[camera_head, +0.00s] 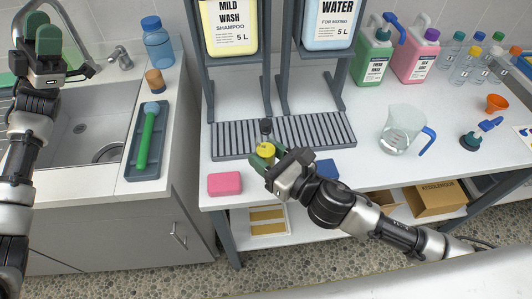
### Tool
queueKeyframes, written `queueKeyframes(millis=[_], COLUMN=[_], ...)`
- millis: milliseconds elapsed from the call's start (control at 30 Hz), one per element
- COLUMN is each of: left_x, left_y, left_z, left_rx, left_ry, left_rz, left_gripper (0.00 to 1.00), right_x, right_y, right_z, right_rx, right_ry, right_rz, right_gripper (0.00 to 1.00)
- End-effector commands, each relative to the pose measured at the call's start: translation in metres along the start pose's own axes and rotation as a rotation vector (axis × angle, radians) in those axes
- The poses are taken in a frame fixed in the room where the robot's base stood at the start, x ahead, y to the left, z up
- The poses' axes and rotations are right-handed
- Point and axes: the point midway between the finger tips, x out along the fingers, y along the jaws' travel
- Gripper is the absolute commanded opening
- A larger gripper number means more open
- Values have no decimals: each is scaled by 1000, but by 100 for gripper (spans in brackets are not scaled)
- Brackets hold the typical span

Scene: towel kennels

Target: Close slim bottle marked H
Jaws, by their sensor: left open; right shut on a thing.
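My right gripper (266,156) reaches in from the lower right over the front edge of the counter. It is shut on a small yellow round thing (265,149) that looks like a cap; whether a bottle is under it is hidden. It is in front of the slatted drip tray. My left gripper (42,38) is raised at the upper left in front of the sink, open and empty, fingers pointing up. Several clear slim bottles with coloured caps stand at the back right, one of them a yellow-capped bottle (468,65). I cannot read a mark H on any.
A grey drip tray (310,131) lies below two racked containers, mild wash (229,28) and water (330,22). A pink sponge (225,184) and blue block (327,168) flank my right gripper.

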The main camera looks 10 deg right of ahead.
Motion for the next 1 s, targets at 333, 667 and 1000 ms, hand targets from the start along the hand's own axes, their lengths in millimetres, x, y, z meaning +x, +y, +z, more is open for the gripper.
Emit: queueKeyframes(millis=[333,667,1000], left_x=[125,199,180], left_y=[110,252,384], left_z=[58,92,129], left_rx=[-242,-382,-249], left_ry=[-82,-334,-1004], left_rz=[469,1015,1653], left_gripper=[41,41,41], right_x=[0,0,0], right_y=[0,0,0], right_z=[0,0,0], right_rx=[0,0,0], right_ry=[-1,-1,-1], right_rz=[0,0,0], right_gripper=[0,0,0])
